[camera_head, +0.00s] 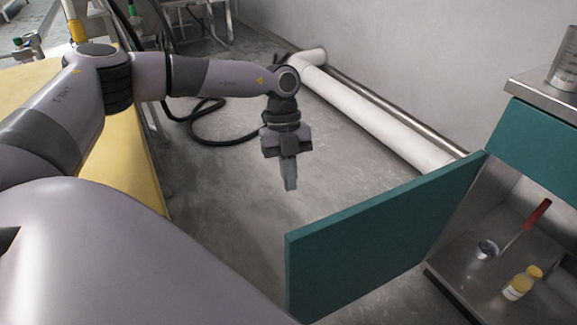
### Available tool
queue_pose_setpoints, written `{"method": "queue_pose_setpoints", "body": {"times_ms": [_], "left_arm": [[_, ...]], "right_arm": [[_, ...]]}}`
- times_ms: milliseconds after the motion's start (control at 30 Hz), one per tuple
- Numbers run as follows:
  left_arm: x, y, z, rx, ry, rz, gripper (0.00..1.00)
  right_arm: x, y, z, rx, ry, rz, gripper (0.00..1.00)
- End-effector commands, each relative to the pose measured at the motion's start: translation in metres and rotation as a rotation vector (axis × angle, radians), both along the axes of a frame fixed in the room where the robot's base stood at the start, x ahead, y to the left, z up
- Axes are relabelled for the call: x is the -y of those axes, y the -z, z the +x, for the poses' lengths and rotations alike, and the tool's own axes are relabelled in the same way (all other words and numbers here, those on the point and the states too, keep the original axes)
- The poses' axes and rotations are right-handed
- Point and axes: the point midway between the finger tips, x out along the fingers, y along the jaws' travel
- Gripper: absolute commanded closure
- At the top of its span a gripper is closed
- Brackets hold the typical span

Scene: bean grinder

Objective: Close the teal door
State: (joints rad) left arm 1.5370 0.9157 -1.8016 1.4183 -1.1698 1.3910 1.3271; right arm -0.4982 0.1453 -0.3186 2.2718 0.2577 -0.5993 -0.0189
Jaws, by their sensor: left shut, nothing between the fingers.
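The teal door (375,240) stands wide open on the right side of the head view. It swings out from the cabinet (472,292), and its free edge points toward the lower middle. My left gripper (290,184) points down above the floor, beyond and slightly left of the door's free edge. It is shut and empty and appears apart from the door. My right gripper is not in view.
A metal container (564,62) stands on the cabinet top. A white pipe (370,115) runs along the wall. A yellow table (125,165) is at left. Floor between is mostly clear.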

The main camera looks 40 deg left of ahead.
Motion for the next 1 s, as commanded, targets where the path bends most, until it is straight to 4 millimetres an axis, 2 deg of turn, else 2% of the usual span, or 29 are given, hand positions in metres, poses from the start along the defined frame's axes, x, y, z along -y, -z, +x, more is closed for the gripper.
{"method": "queue_pose_setpoints", "body": {"times_ms": [33,167,500,1000], "left_arm": [[0.004,0.016,-0.003,-0.003,0.002,0.001,1.00],[0.012,0.043,-0.010,-0.001,0.003,0.000,1.00],[0.039,0.039,-0.030,0.002,0.001,0.000,1.00],[0.044,0.038,-0.034,0.001,0.000,-0.001,1.00]], "right_arm": [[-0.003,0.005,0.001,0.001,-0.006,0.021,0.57],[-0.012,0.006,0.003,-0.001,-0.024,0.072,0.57],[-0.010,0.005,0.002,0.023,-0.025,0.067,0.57],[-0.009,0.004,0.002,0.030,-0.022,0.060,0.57]]}}
